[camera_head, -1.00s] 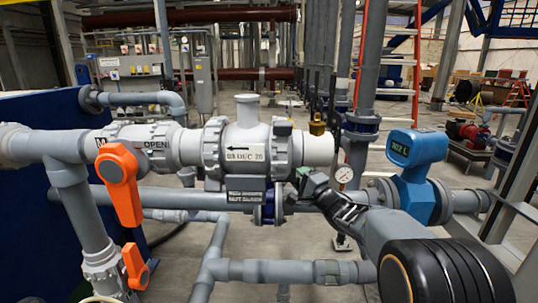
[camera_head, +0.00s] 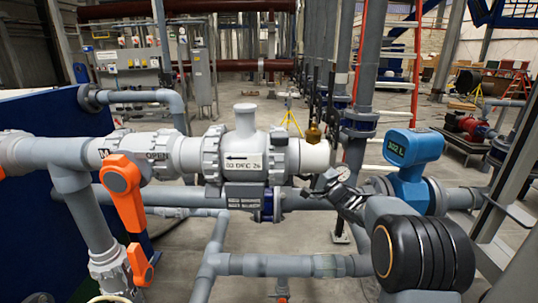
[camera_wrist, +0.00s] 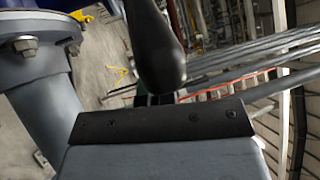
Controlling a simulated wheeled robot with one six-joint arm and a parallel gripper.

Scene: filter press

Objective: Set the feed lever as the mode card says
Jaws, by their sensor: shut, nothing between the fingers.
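I cannot tell which one is the feed lever. No mode card can be made out. A grey check valve (camera_head: 245,157) carries an arrow label with a date, and a small plate (camera_head: 244,197) below has unreadable text. My gripper (camera_head: 330,184) is shut and empty, right of the check valve and far from both orange levers.
A blue meter (camera_head: 413,150) stands on the pipe at right, near my arm. A brass padlock-like piece (camera_head: 314,134) hangs at the pipe's right end. Grey pipes (camera_head: 290,265) cross low in front.

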